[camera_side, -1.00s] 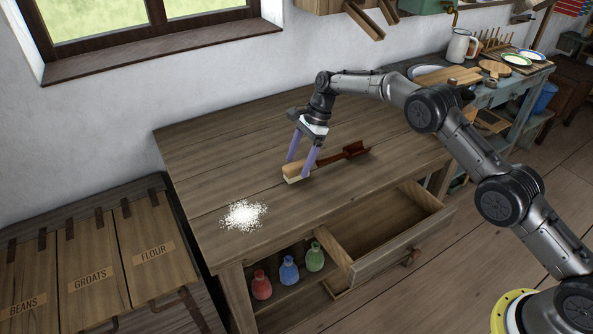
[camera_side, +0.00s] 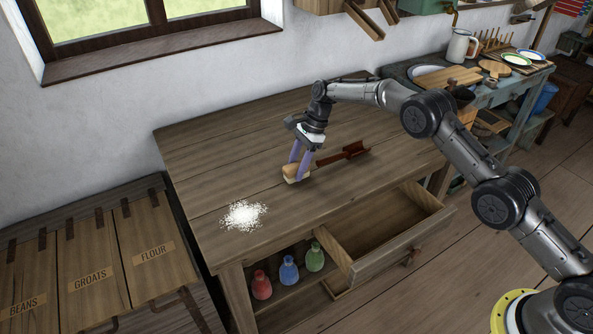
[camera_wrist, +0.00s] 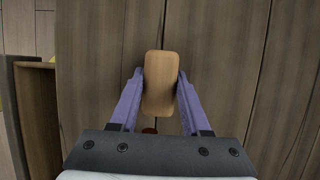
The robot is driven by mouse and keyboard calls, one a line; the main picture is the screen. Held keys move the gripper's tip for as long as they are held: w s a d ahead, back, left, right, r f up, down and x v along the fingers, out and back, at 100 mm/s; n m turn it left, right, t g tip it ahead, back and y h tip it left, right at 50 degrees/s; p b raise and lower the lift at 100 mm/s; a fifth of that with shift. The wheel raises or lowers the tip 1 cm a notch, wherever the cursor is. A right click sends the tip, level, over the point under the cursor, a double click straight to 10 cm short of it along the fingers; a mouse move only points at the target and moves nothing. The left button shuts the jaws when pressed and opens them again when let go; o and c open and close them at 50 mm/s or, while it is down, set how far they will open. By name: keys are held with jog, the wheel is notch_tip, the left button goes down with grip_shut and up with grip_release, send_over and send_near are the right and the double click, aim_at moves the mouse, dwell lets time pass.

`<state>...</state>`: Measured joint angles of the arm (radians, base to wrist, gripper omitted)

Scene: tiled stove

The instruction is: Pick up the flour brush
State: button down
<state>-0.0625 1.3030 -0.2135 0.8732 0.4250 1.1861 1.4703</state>
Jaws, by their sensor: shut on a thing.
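The flour brush (camera_side: 291,171) has a light wooden back and pale bristles along its underside. It is on the wooden table, or very close above it; I cannot tell which. My gripper (camera_side: 299,165) points down over it, with a purple finger on each side. In the wrist view the brush's wooden back (camera_wrist: 160,84) lies between the two fingers of my gripper (camera_wrist: 160,88), which touch its sides. The bristles are hidden in the wrist view.
A dark brown scoop (camera_side: 345,154) lies just right of the brush. White flour (camera_side: 243,215) is spilled on the table (camera_side: 205,165) to the left. The drawer (camera_side: 400,245) is open at the front, beside red, blue and green bottles (camera_side: 288,271). The table's back left is clear.

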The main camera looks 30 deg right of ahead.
aim_at(293, 166)
jog(key=shift+r, duration=0.15)
jog(key=shift+r, duration=0.5)
notch_tip(293, 166, up, 2)
jog(key=shift+r, duration=0.15)
jog(key=s+d+r, duration=0.2)
jog(key=s+r, duration=0.7)
jog(key=s, duration=0.4)
jog(key=shift+s+d+r, duration=0.25)
jog(key=shift+s+d, duration=0.1)
